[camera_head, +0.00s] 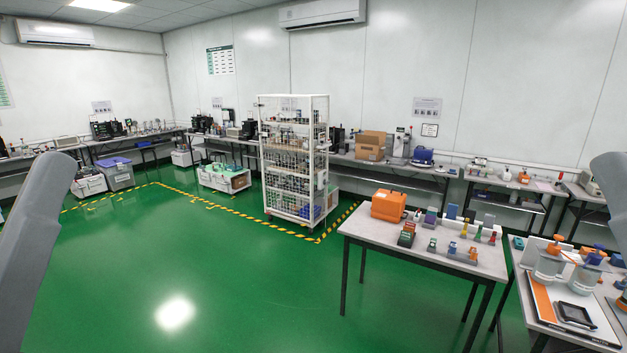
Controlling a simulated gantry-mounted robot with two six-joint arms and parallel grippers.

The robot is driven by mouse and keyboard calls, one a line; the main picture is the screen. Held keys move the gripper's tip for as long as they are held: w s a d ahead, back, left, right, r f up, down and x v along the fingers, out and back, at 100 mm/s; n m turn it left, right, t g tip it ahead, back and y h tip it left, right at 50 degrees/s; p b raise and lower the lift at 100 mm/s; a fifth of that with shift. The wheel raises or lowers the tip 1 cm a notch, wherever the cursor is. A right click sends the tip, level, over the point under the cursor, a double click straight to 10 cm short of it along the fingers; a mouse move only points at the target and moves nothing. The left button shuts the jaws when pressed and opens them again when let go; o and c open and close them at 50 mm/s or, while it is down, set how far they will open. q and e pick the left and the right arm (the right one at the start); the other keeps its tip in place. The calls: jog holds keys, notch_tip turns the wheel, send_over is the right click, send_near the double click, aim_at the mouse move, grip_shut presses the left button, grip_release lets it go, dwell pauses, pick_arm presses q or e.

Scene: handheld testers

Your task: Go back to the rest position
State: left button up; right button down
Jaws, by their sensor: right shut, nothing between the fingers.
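A grey link of my left arm (38,235) rises along the left edge of the head view. A grey link of my right arm (612,190) shows at the right edge. Both links are raised, and I see no contact with the tables. The fingers of both grippers are outside this view, and I see no object held.
A grey table (455,262) at the right holds an orange case (388,205) and several small handheld devices. A white wire-mesh rack (294,160) stands mid-room. The green floor (170,250) is open at left.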

notch_tip(320, 180, up, 30)
jog(key=p, duration=2.7)
jog(key=shift+r, duration=0.15)
